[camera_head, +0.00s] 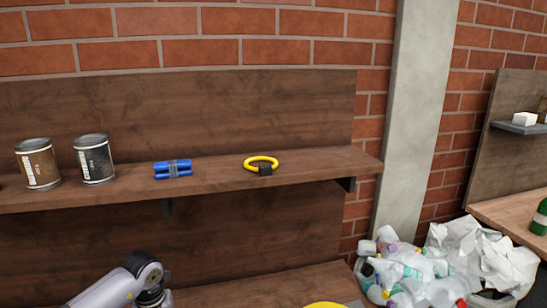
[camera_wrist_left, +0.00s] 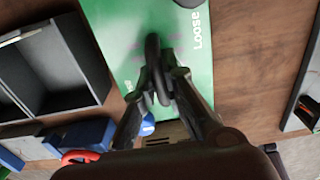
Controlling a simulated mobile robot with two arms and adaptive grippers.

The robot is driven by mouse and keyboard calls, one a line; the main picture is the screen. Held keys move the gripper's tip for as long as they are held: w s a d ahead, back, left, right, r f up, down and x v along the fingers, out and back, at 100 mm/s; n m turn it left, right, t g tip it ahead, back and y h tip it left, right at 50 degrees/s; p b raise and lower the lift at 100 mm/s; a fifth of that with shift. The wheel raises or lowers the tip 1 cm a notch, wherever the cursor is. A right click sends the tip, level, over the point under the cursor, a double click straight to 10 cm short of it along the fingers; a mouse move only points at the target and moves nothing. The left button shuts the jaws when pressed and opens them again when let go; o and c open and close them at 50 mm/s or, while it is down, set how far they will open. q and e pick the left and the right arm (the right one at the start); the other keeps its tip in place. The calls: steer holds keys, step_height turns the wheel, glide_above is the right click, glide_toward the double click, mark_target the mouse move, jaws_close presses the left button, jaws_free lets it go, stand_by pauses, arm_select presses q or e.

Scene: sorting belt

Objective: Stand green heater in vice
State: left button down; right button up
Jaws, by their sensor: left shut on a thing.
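In the left wrist view my left gripper (camera_wrist_left: 160,85) is shut on a dark, narrow, rounded thing (camera_wrist_left: 153,50), above a green sheet (camera_wrist_left: 120,35) printed "LOOSE". I cannot tell whether this held thing is the heater; its colour looks black. A blue blocky thing (camera_wrist_left: 90,134) with a red curved part (camera_wrist_left: 80,156) is at the lower left, left of my gripper; it may be the vice, but it is partly cut off. I make out no clearly green heater in either view. My right gripper is not in view.
In the wrist view, a grey divided tray (camera_wrist_left: 75,62) is left of the sheet and brown wooden surface (camera_wrist_left: 245,70) lies to the right. In the head view, a shelf (camera_head: 218,183) holds cans (camera_head: 95,160), a blue bundle (camera_head: 172,169) and a yellow ring (camera_head: 260,161). Rubbish (camera_head: 410,275) lies right.

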arm_select(q)
steer(key=shift+r+p, duration=1)
steer(key=shift+r, duration=0.45)
step_height(320, 180, up, 17)
steer(key=p, duration=1)
stand_by(0.3)
